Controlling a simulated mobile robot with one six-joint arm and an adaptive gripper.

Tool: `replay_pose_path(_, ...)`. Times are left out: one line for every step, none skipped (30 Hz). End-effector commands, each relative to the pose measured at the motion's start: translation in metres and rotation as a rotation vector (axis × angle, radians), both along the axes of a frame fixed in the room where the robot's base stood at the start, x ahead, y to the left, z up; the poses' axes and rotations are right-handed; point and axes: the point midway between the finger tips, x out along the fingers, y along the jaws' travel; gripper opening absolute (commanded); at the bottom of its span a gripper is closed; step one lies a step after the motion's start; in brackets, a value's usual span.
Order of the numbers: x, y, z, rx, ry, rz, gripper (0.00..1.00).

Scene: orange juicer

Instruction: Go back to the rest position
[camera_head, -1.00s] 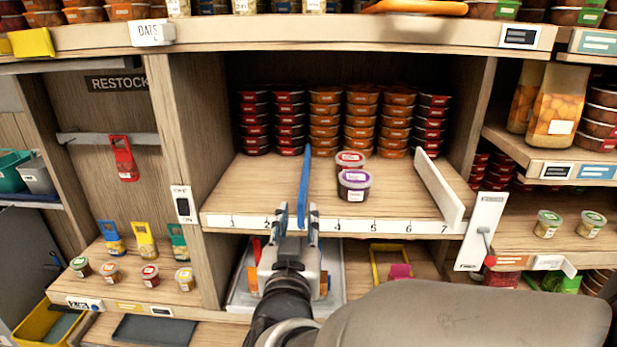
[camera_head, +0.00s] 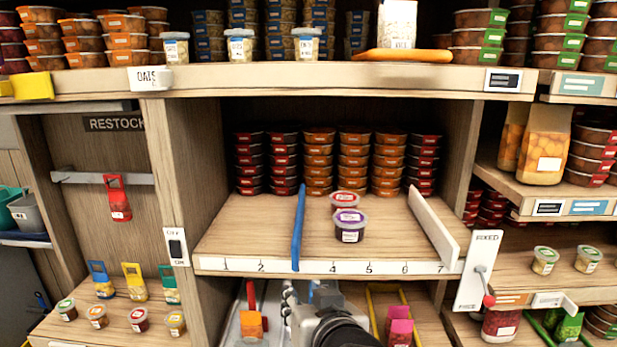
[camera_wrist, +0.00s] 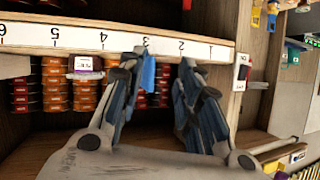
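My gripper (camera_head: 308,292) is low in the head view, below the front edge of the numbered shelf. In the wrist view my gripper (camera_wrist: 164,68) shows two fingers spread apart with nothing held between them. A blue divider (camera_head: 298,228) stands upright on the shelf near mark 3. In the wrist view the blue divider (camera_wrist: 149,74) shows beside the left finger, apart from the grip as far as I can tell. The lower part of my gripper is cut off or hidden in the head view.
A purple-lidded cup (camera_head: 349,225) and a red-lidded cup (camera_head: 345,199) stand mid-shelf, before stacked cups. A white divider (camera_head: 433,228) stands at the right. A numbered strip (camera_head: 385,267) edges the shelf.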

Motion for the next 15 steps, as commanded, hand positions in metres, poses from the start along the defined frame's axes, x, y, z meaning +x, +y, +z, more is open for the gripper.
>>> replay_pose_path(-0.014,-0.014,-0.003,-0.010,0.058,0.008,0.32)
replay_pose_path(-0.024,-0.021,-0.007,-0.021,0.100,0.016,0.32)
replay_pose_path(-0.038,-0.031,-0.013,-0.038,0.158,0.020,0.32)
replay_pose_path(-0.049,-0.040,-0.018,-0.052,0.203,0.020,0.32)
replay_pose_path(-0.061,-0.049,-0.024,-0.068,0.249,0.018,0.32)
replay_pose_path(-0.078,-0.062,-0.030,-0.089,0.310,0.007,0.32)
replay_pose_path(-0.091,-0.071,-0.035,-0.105,0.354,-0.003,0.32)
replay_pose_path(-0.103,-0.081,-0.040,-0.121,0.399,-0.015,0.32)
replay_pose_path(-0.120,-0.094,-0.046,-0.141,0.454,-0.035,0.32)
replay_pose_path(-0.132,-0.102,-0.049,-0.156,0.493,-0.051,0.32)
replay_pose_path(-0.143,-0.111,-0.052,-0.168,0.529,-0.069,0.32)
replay_pose_path(-0.157,-0.120,-0.056,-0.183,0.572,-0.090,0.32)
replay_pose_path(-0.166,-0.127,-0.058,-0.194,0.602,-0.105,0.32)
replay_pose_path(-0.174,-0.132,-0.060,-0.200,0.626,-0.119,0.32)
replay_pose_path(-0.183,-0.138,-0.062,-0.210,0.655,-0.135,0.32)
